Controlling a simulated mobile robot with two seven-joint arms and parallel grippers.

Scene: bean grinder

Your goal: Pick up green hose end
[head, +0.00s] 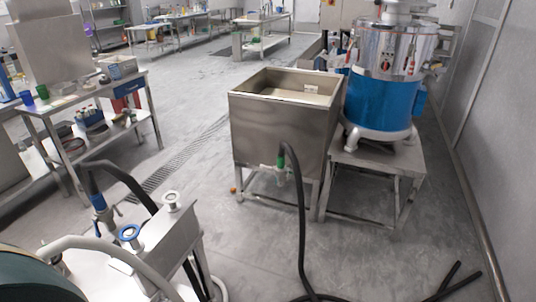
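A steel bin (270,130) on legs stands in the middle of the head view. A green fitting (281,162) sits low on its front face, beside a small metal valve. A black hose (301,215) arches at this fitting and runs down to the floor; it appears joined to the fitting, but the exact joint is too small to tell. The hose continues along the floor toward the bottom right, where dark ends (455,275) show. Neither of my grippers shows in the head view.
A blue and steel grinder (382,95) stands on a steel stand (385,160) right of the bin. A steel machine (150,245) with a blue-ended dark hose (99,202) fills the bottom left. A cluttered table (75,100) stands left. The floor before the bin is mostly open.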

